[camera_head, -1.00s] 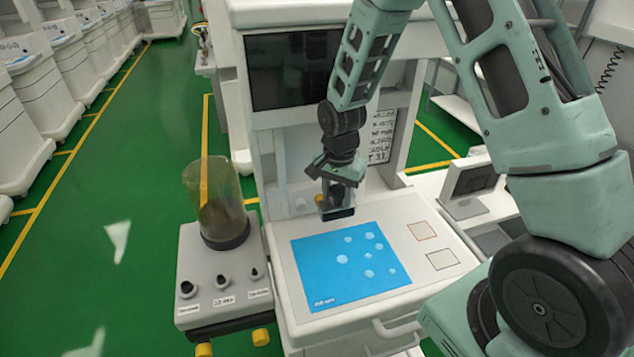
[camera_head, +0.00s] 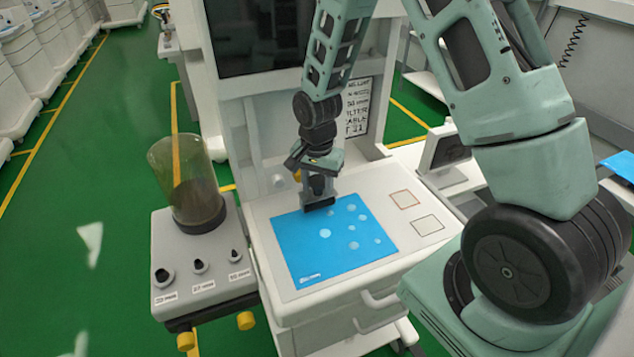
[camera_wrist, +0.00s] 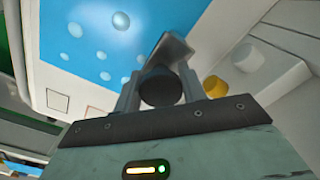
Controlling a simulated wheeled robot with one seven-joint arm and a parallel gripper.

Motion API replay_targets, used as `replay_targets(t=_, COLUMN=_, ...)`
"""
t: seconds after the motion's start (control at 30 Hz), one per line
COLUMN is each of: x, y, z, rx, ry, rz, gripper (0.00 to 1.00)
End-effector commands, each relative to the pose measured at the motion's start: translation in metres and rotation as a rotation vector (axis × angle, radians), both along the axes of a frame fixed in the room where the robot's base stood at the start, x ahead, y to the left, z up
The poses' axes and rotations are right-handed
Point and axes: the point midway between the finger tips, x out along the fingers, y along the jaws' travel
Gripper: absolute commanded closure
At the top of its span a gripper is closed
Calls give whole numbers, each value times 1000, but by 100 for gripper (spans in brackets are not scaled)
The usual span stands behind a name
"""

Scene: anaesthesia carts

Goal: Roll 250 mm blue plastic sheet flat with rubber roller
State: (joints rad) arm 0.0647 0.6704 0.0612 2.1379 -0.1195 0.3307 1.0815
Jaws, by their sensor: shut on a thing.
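The blue plastic sheet (camera_head: 308,255) lies on the white cart top, with several pale round bubbles toward its right half. It also shows in the wrist view (camera_wrist: 85,20). My gripper (camera_head: 318,180) is shut on the rubber roller (camera_head: 319,204), a short dark bar at the sheet's far edge. I cannot tell whether the roller touches the sheet. In the wrist view, the roller's dark round handle (camera_wrist: 160,88) sits between the fingers, and a grey metal part rises beyond it.
Two outlined squares (camera_head: 428,225) are on the cart top right of the sheet. A clear cylinder (camera_head: 188,180) stands on a knobbed side unit (camera_head: 205,270) at left. A small screen (camera_head: 446,152) stands at right. A dark panel (camera_head: 255,40) is behind my gripper.

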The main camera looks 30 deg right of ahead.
Motion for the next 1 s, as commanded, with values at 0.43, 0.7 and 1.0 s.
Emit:
replay_targets(t=0.43, x=0, y=0, z=1, rx=1, ry=-1, rz=0, gripper=77)
replay_targets(t=0.7, x=0, y=0, z=-3, rx=0, ry=0, rz=0, gripper=77)
replay_targets(t=1.0, x=0, y=0, z=-9, rx=0, ry=0, rz=0, gripper=77)
